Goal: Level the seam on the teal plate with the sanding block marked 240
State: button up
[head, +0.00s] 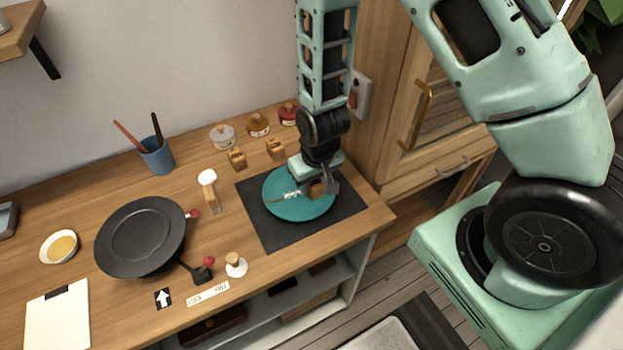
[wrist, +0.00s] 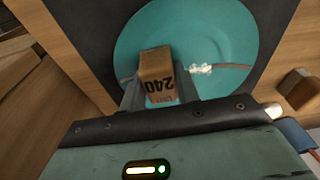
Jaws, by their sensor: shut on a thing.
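The teal plate (head: 291,206) lies on a dark mat (head: 262,235) at the right of the counter. A seam (wrist: 232,66) runs across the plate, with a pale, lumpy white patch (wrist: 200,68) on it; the patch also shows in the head view (head: 291,194). My gripper (head: 322,188) is over the right part of the plate, shut on a wooden sanding block (head: 317,189). In the wrist view the block (wrist: 156,72) reads 240 and sits over the seam line beside the white patch. I cannot tell whether its underside touches the plate.
Two other wooden blocks (head: 237,159) (head: 276,148) stand behind the mat, with several jars (head: 258,125) farther back. A black round plate (head: 140,237) on a stand, a brush (head: 208,188) and a white-based knob (head: 236,265) are left of the mat. A cabinet (head: 420,125) is close on the right.

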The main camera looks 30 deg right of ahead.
aim_at(284, 195)
jog(key=shift+w+a, duration=0.6)
jog(key=shift+w, duration=0.1)
jog(key=shift+s+a+p, duration=0.3)
jog(key=shift+s+a, duration=0.05)
jog(key=shift+a, duration=0.4)
jog(key=shift+w+a+f, duration=0.15)
jog(key=shift+w+a, duration=0.35)
jog(key=shift+a, duration=0.15)
jog(key=shift+s+a, duration=0.45)
jog(key=shift+a, duration=0.25)
jog(key=shift+w+a+p, duration=0.5)
jog(key=shift+a, duration=0.05)
jog(key=shift+r+p, duration=0.65)
jog(key=shift+r, duration=0.35)
